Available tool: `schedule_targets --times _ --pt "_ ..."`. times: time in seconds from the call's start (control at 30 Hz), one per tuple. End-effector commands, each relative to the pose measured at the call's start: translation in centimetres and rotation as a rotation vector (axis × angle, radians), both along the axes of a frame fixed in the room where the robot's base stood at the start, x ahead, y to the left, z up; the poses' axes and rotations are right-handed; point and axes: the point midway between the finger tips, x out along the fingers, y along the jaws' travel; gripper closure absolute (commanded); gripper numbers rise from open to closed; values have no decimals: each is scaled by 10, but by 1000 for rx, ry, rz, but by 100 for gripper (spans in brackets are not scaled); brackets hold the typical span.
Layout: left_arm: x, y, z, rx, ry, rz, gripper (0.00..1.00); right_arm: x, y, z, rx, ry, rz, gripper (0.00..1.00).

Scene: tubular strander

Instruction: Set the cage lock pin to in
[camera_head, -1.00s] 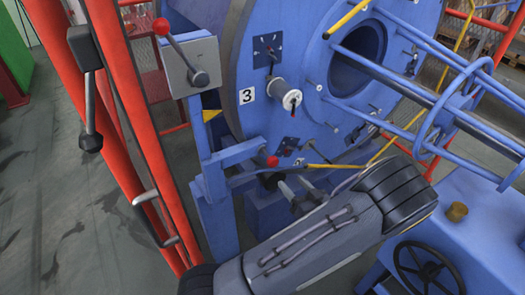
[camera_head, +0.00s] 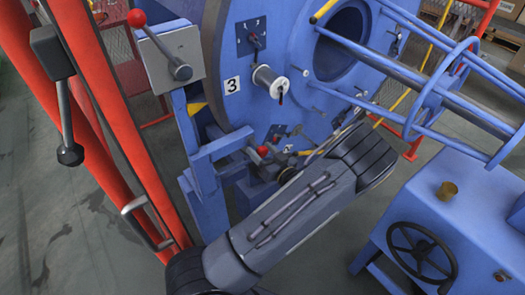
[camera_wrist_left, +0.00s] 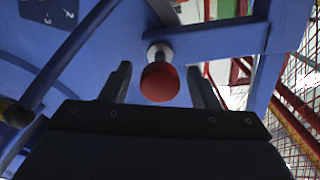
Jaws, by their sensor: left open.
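The cage lock pin appears to be the pin with the round red knob (camera_head: 262,152), low on the blue machine front, beside a blue bracket. In the left wrist view the red knob (camera_wrist_left: 160,82) is large, with a pale metal collar behind it. My left gripper (camera_wrist_left: 160,70) is open, its two dark fingers on either side of the knob, with gaps visible on both sides. In the head view my left forearm and the machine parts mostly hide this gripper. My right gripper is not in view.
A red-knobbed lever (camera_head: 137,18) stands on a grey box (camera_head: 172,58) above left. A white spool (camera_head: 271,82) juts from the blue disc (camera_head: 270,110). Red frame posts (camera_head: 105,110) stand left. A blue cabinet with a black handwheel (camera_head: 422,250) stands right.

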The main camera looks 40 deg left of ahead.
Motion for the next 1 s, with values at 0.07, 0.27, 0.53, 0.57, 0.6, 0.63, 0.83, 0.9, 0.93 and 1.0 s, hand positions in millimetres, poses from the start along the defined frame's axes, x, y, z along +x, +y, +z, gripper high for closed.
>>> schedule_targets --times 0.07,0.27,0.53,0.57,0.6,0.63,0.83,0.9,0.93,1.0 --pt "0 0 0 0 0 0 45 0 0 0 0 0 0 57" --pt "0 0 0 0 0 0 60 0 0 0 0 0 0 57" --pt "0 0 0 0 1 0 96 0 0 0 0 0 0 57" --pt "0 0 0 0 1 0 100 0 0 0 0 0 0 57" --pt "0 0 0 0 1 0 100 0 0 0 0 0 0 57" --pt "0 0 0 0 1 0 100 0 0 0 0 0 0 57" --pt "4 13 -1 0 -1 3 100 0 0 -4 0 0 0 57" --pt "7 24 -1 0 -2 3 100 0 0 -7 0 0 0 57" --pt "8 28 -1 0 -1 3 100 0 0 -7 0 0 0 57" --pt "10 33 -1 1 1 0 100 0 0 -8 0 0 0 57"
